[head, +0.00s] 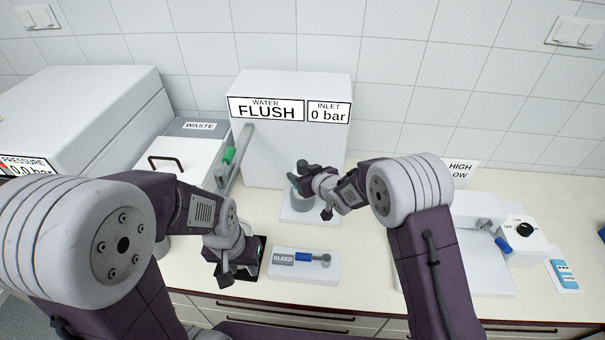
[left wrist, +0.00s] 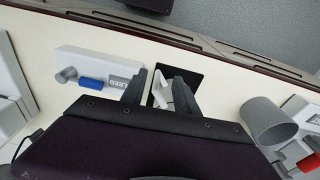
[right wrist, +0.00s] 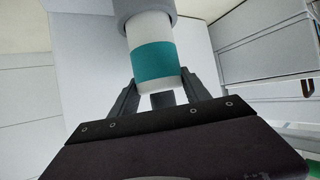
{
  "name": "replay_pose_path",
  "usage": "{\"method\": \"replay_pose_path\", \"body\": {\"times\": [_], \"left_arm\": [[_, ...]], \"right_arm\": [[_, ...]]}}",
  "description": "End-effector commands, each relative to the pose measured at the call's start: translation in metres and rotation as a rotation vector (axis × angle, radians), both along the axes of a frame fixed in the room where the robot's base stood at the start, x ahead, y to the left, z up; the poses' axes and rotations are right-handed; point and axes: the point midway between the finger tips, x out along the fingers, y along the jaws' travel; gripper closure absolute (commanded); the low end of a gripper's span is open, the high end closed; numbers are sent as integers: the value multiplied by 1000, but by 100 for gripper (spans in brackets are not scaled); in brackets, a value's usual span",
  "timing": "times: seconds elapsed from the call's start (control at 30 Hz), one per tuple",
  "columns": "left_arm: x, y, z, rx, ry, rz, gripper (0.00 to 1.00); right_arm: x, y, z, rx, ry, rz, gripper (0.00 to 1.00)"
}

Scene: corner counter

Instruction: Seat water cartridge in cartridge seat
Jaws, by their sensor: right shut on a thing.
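The water cartridge is white with a teal band (right wrist: 153,62). In the right wrist view it sits between the fingers of my right gripper (right wrist: 153,98), which is shut on it. Its far end meets a grey cylinder, the cartridge seat (right wrist: 145,10); I cannot tell how deep it sits in it. In the head view my right gripper (head: 303,180) is directly over the grey seat (head: 302,201), hiding most of the cartridge. My left gripper (head: 226,268) is low over a black pad at the counter front; its fingers (left wrist: 157,88) are apart in the left wrist view.
A white box marked WATER FLUSH (head: 290,145), reading 0 bar, stands behind the seat. A BLEED block with a blue-handled lever (head: 303,263) lies in front. A green-handled lever (head: 229,155) is at left. A white unit with a black knob (head: 524,229) is at right.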

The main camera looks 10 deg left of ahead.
Motion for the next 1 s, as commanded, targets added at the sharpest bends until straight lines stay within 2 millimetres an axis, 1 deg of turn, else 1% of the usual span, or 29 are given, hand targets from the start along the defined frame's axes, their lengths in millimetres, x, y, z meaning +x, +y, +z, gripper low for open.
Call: {"method": "replay_pose_path", "body": {"times": [0.1,0.23,0.27,0.3,0.33,0.6,0.7,0.77,0.87,1.0], "left_arm": [[0,0,0,0,0,0,64],[0,0,-4,0,0,0,64],[0,0,-4,0,0,0,64],[0,0,-3,0,0,0,64],[0,0,-3,0,0,0,64],[0,0,-3,0,0,0,64],[0,0,3,0,0,0,64],[0,0,-2,0,0,0,64],[0,0,-5,0,0,0,64],[0,0,-9,0,0,0,64]], "right_arm": [[1,0,3,3,-4,0,100],[1,0,-2,3,-4,0,100],[0,0,-3,1,-1,0,42],[0,0,-2,1,-1,0,31],[0,0,-2,1,-1,0,23],[0,0,-2,1,-1,0,23],[0,0,5,1,-1,0,23],[-6,-4,5,1,-1,0,23],[-20,-14,14,1,-2,0,23],[-45,-31,31,2,-3,-2,23]]}}
